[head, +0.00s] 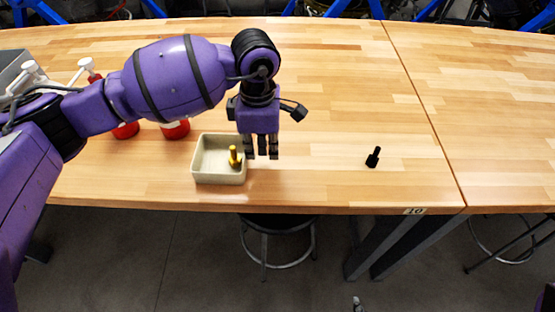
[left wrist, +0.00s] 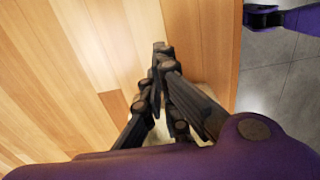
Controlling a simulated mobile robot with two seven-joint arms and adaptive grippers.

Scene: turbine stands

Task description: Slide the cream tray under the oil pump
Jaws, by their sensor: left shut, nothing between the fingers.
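The cream tray (head: 196,172) is a small open box near the front edge of the wooden table, with a yellow, bolt-like piece (head: 234,158) standing inside. Red bottles (head: 175,130) stand behind and left of the tray, partly hidden by my left arm. White pump heads (head: 86,66) show beyond the arm; I cannot tell which bottle each belongs to, or which is the oil pump. My left gripper (head: 261,157) is shut and empty, pointing down beside the tray's right wall. Its fingertips (left wrist: 160,60) meet in the left wrist view. Whether they touch the tray is unclear.
A small black bolt-like piece (head: 373,158) stands on the table to the right. A grey bin (head: 12,66) is at the far left. A stool (head: 278,225) stands below the front edge.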

